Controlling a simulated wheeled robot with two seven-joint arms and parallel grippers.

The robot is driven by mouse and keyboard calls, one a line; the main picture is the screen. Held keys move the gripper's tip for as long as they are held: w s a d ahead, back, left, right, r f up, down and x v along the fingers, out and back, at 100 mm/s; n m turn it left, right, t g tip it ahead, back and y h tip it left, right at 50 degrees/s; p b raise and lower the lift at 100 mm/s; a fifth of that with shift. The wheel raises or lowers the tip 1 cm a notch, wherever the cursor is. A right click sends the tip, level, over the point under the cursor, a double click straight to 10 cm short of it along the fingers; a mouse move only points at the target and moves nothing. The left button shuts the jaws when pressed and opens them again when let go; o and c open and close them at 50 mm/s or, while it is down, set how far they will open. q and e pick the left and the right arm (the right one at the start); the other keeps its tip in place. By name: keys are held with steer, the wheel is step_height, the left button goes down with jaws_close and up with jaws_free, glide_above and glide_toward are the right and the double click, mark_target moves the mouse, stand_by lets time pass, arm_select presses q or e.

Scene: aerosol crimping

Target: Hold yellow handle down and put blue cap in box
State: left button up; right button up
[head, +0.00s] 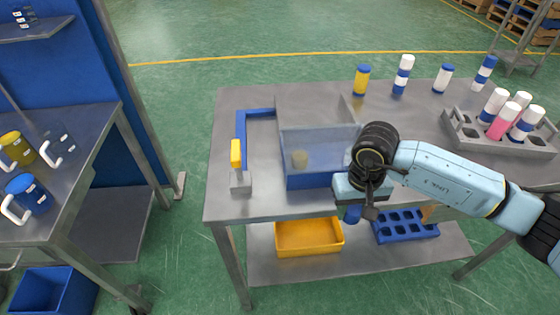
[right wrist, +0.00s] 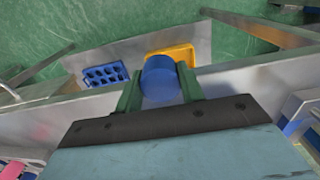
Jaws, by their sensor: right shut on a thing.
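The yellow handle (head: 236,153) stands upright on a grey block at the left of the table; no gripper is at it. A box with clear walls and a blue base (head: 306,181) stands right of it, with a small tan round thing (head: 300,159) seen through the wall. My right gripper (head: 355,208) is at the table's front edge, just right of the box. It is shut on the blue cap (right wrist: 160,78), which sits between the two green fingers in the right wrist view; the cap also shows below the gripper (head: 352,214). My left gripper is out of view.
A yellow bin (head: 309,236) and a blue rack with holes (head: 405,228) are on the lower shelf. Several cans stand at the table's back right, near a grey rack (head: 470,140) of cans. A side table with mugs (head: 27,192) is at the left.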

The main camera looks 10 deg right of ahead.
steer(key=w+r+m, duration=0.1)
steer(key=w+r, duration=0.1)
steer(key=w, duration=0.3)
steer(key=w+a+r+m+p, duration=0.1)
steer(key=w+r+m, duration=0.1)
steer(key=w, duration=0.4)
steer(key=w+r+m+p, duration=0.1)
steer(key=w+r+m, duration=0.1)
steer(key=w+r, duration=0.2)
steer(key=shift+w+a+r, duration=0.1)
steer(key=shift+w+a, duration=0.05)
steer(key=shift+w, duration=0.5)
steer(key=shift+w+a+r, duration=0.1)
steer(key=shift+w+a, duration=0.05)
steer(key=shift+w, duration=0.45)
steer(key=shift+w+r+m, duration=0.1)
steer(key=shift+w+m, duration=0.4)
steer(key=shift+w, duration=0.15)
